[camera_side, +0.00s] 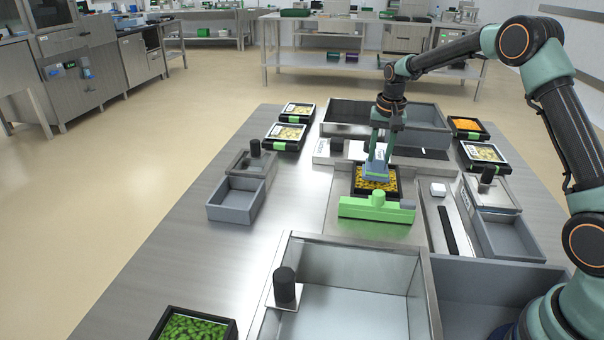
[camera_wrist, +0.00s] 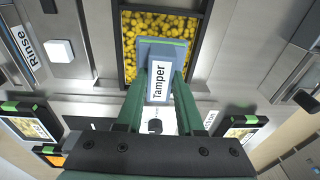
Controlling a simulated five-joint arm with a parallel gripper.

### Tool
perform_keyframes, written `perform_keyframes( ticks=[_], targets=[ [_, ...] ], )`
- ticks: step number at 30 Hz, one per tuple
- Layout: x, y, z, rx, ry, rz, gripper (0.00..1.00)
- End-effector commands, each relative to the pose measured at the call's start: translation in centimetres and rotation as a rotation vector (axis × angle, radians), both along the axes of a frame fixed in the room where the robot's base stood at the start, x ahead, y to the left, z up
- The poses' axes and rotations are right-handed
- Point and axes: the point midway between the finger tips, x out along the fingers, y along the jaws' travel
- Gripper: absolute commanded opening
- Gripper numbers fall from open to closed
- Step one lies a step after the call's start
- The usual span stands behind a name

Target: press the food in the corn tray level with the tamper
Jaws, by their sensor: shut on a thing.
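The corn tray (camera_side: 362,191) is a black tray of yellow corn in the middle of the table, behind a bright green bar. It also shows at the top of the wrist view (camera_wrist: 124,61). The blue-grey tamper (camera_side: 376,170), labelled "Tamper", is between the fingers of my gripper (camera_side: 379,150). My gripper is shut on its upright handle. In the wrist view the tamper's flat plate (camera_wrist: 162,45) lies over the near part of the corn. It looks very low over or on the food; I cannot tell whether it touches. The plate hides some corn.
A green bar (camera_side: 376,208) stands just in front of the corn tray. Sealed trays (camera_side: 285,136) sit at left and more (camera_side: 484,154) at right. Grey bins (camera_side: 237,200) and a large basin (camera_side: 345,305) surround the work. A white block (camera_side: 438,189) lies right of the tray.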

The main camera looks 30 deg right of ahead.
Motion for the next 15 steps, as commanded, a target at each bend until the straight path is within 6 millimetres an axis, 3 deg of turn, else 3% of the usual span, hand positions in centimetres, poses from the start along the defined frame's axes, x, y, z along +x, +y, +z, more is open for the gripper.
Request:
perform_keyframes(
  ticks=[15],
  targets=[
    [0.1, 0.0, 4.4, -0.001, -0.004, 0.000, 0.00]
  ],
)
